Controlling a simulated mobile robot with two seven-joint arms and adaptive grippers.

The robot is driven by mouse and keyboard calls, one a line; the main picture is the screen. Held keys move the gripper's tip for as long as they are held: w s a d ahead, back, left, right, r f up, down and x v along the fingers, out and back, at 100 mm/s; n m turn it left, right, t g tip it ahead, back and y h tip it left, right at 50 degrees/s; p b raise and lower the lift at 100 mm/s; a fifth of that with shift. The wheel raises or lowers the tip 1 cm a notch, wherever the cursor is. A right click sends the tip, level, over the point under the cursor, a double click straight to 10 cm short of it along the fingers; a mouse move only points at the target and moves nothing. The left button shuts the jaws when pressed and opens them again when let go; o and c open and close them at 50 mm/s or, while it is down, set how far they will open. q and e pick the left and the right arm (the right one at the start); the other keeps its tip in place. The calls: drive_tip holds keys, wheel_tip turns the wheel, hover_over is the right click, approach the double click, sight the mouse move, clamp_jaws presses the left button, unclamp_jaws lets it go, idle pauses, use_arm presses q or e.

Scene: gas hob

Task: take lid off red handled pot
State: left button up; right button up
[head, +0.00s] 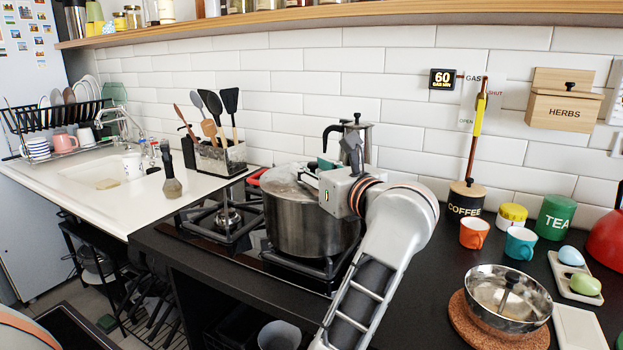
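The large steel pot (300,222) stands on the gas hob in the middle of the head view. A red handle (257,177) shows at its left rim. A pale lid (284,181) lies on top of the pot; its right part and any knob are hidden behind my gripper.
A utensil holder (220,157) is behind the hob. A free burner (228,216) lies left of the pot. Cups, canisters and a glass-lidded pan (480,318) on cork occupy the right counter.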

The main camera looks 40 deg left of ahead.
sight(312, 163)
use_arm(q)
clamp_jaws()
use_arm(e)
drive_tip(key=shift+s+f, duration=0.25)
drive_tip(key=shift+f, duration=0.05)
use_arm(q)
drive_tip(key=shift+r, duration=0.15)
use_arm(e)
drive_tip(key=shift+d, duration=0.1)
use_arm(q)
drive_tip(key=shift+r, duration=0.3)
wheel_tip(312, 163, up, 6)
drive_tip(key=shift+s+f+p, duration=0.15)
drive_tip(key=shift+f+p, duration=0.05)
drive_tip(key=shift+p, duration=0.75)
wheel_tip(312, 163, up, 14)
drive_tip(key=p, duration=0.3)
drive_tip(key=shift+f, duration=0.2)
use_arm(e)
drive_tip(key=s+d+f+n+g+h, duration=0.1)
drive_tip(key=s+d+f, duration=0.1)
drive_tip(key=d+f, duration=0.1)
drive_tip(key=shift+s+d+h, duration=0.15)
drive_tip(key=shift+d+h, duration=0.15)
drive_tip(key=shift+d, duration=0.6)
